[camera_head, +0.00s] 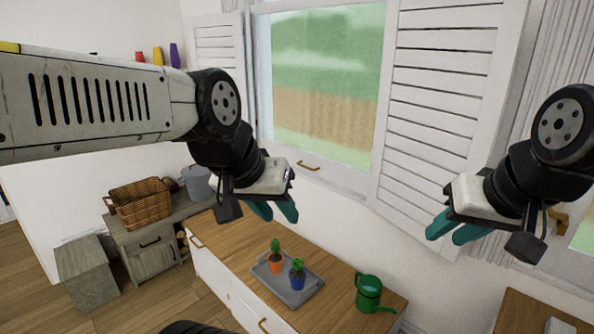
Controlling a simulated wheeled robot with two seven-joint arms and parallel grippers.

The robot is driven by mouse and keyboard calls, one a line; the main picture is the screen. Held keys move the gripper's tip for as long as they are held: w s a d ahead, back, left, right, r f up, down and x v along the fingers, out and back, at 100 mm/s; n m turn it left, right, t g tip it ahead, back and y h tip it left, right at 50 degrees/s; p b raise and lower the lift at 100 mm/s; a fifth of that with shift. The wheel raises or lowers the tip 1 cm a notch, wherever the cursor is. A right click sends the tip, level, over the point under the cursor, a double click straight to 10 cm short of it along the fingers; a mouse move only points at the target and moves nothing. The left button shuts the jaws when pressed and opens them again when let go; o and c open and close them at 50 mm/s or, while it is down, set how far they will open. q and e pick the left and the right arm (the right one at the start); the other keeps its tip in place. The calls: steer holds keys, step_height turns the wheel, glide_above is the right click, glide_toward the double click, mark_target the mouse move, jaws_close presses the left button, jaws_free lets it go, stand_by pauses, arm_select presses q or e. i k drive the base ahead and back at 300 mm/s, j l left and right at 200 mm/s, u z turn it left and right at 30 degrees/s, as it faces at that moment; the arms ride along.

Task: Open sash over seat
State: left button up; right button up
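The window sash (346,182) is a white frame with a brass handle (308,165) on its bottom rail. Its lower edge appears to rest at the sill. Below it is the seat, a white bench with a wooden top (230,237). My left gripper (276,213) is in front of the window, below and left of the handle and apart from it. Its teal fingers are spread and empty. My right gripper (452,232) is in front of the right shutter's lower edge, right of the handle. Its fingers are also apart and empty.
A grey tray (285,286) with two small potted plants and a green watering can (369,292) stand on the bench. White louvred shutters (436,100) flank the window. A wicker basket (140,203) and grey bucket (197,182) sit on a cabinet at left.

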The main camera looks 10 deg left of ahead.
mark_target(355, 179)
steer(key=j, duration=0.7)
steer(key=i+j, duration=0.1)
steer(key=j, duration=0.6)
steer(key=i+j, duration=0.25)
steer(key=i, duration=0.2)
steer(key=i+j+u, duration=0.1)
steer(key=i+j, duration=0.2)
steer(key=i, duration=0.1)
